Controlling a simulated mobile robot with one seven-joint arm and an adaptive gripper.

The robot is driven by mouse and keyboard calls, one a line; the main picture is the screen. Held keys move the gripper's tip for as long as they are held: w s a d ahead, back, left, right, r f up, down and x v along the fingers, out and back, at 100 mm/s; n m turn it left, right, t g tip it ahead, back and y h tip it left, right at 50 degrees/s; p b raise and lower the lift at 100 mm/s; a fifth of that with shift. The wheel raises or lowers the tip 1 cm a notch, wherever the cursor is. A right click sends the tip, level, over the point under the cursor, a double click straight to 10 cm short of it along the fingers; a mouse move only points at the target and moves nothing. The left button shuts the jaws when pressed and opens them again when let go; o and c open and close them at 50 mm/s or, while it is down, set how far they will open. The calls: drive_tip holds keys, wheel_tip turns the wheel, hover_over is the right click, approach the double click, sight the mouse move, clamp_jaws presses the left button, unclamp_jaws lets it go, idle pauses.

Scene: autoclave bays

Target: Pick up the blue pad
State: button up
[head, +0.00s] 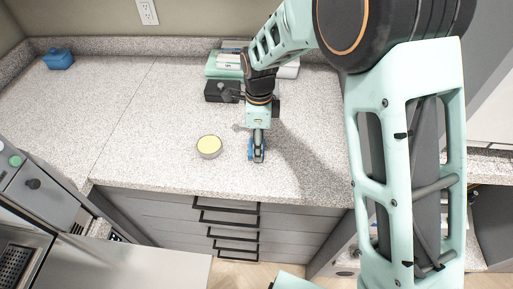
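My gripper (257,156) points down over the front part of the speckled counter. A small blue thing, probably the blue pad (250,149), shows at the left side of my fingers, with a sliver of blue at their right. My gripper hides most of it. I cannot tell whether the fingers are shut on it or only over it, nor whether it touches the counter.
A round tin with a yellow top (209,146) stands just left of my gripper. A blue lidded container (59,58) is at the back left. Green and white boxes (224,66) and a black box (217,92) stand behind. The counter's left part is clear.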

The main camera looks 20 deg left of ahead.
drive_tip(key=shift+r, duration=0.15)
drive_tip(key=shift+c, duration=0.6)
drive_tip(key=shift+r, duration=0.65)
drive_tip(key=s+d+r+b, duration=0.2)
drive_tip(key=s+d+r, duration=0.4)
drive_tip(key=s+r, duration=0.5)
drive_tip(key=shift+s+d+r+b, duration=0.35)
drive_tip(key=shift+s+b, duration=0.05)
drive_tip(key=shift+s, duration=0.25)
